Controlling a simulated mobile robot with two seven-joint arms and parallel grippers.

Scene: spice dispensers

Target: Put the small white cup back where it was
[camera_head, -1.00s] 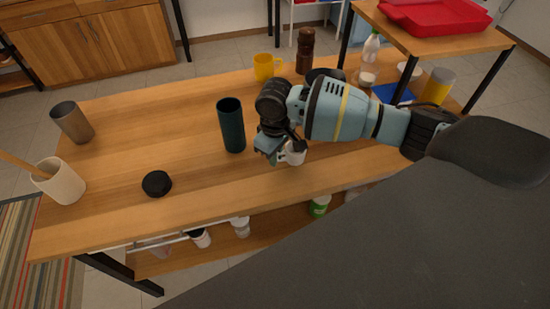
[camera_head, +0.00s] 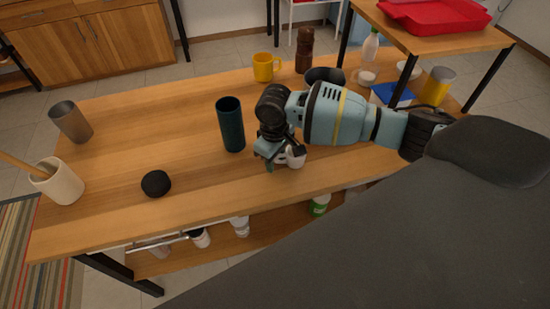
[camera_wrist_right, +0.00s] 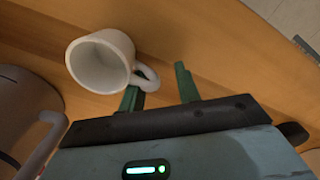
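The small white cup (camera_head: 297,157) is near the table's front edge and seems to stand on the wood. My right gripper (camera_head: 268,161) is just left of it, low over the table. In the right wrist view, the white cup (camera_wrist_right: 101,62) shows its open mouth, with its handle toward my right gripper (camera_wrist_right: 158,90). My left gripper is not in view.
A dark green tumbler (camera_head: 230,125) stands left of my right gripper. A black round lid (camera_head: 156,183), a white utensil pot (camera_head: 62,184) and a metal cup (camera_head: 72,122) are further left. A yellow mug (camera_head: 264,67) and a brown grinder (camera_head: 304,50) stand behind. The front-middle table is clear.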

